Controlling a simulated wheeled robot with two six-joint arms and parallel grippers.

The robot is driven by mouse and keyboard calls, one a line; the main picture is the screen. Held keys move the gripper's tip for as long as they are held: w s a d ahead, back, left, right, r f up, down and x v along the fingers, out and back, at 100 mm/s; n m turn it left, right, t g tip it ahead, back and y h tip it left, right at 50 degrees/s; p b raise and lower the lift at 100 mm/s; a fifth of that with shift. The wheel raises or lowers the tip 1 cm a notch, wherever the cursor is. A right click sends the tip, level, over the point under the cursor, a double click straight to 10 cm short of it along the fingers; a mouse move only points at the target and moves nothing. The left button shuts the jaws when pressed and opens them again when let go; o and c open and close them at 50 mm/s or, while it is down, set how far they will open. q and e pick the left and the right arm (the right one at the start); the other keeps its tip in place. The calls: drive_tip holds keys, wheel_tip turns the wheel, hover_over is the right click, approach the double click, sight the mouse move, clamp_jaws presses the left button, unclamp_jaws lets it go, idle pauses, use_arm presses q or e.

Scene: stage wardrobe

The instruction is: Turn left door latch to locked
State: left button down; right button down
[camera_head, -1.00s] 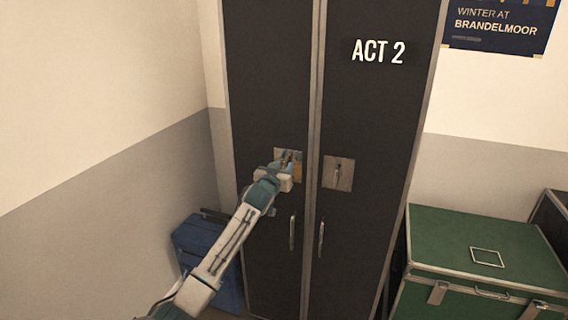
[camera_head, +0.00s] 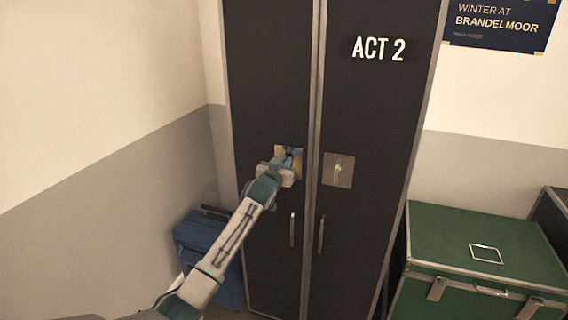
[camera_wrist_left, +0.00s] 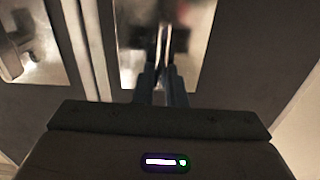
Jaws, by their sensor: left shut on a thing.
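The left door latch sits on a square metal plate (camera_head: 297,153) on the dark left door (camera_head: 268,90) of the wardrobe. My left gripper (camera_head: 290,158) is at this plate, shut on the latch. In the left wrist view the two fingers (camera_wrist_left: 163,85) close around a thin upright part, the latch handle (camera_wrist_left: 163,45), in front of the shiny plate (camera_wrist_left: 130,60). The gripper hides most of the latch in the head view, so its exact angle is unclear. My right gripper is in neither view.
The right door (camera_head: 370,110) has its own plate with a latch (camera_head: 338,170). Two upright door handles (camera_head: 292,230) (camera_head: 321,234) hang below the latches. A blue case (camera_head: 200,235) stands at the left wall, and a green trunk (camera_head: 480,240) stands at the right.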

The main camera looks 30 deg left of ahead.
use_arm(q)
drive_tip(key=m+p, duration=0.2)
drive_tip(key=m, duration=0.2)
drive_tip(key=d+m+p, duration=0.1)
drive_tip(key=m+p, duration=0.1)
drive_tip(key=m, duration=0.2)
drive_tip(key=f+m+p, duration=0.1)
drive_tip(key=m+p, duration=0.1)
drive_tip(key=m, duration=0.2)
drive_tip(key=shift+w+d+f+p, duration=0.1)
drive_tip(key=shift+w+d+p, duration=0.05)
drive_tip(key=shift+d+p, duration=0.2)
drive_tip(key=m+p, duration=0.1)
drive_tip(key=m, duration=0.1)
drive_tip(key=f+m+p, duration=0.1)
drive_tip(key=m, duration=0.2)
drive_tip(key=shift+d+m, duration=0.15)
drive_tip(key=shift+m, duration=0.15)
drive_tip(key=c, duration=1.5)
unclamp_jaws()
drive_tip(key=shift+w, duration=0.1)
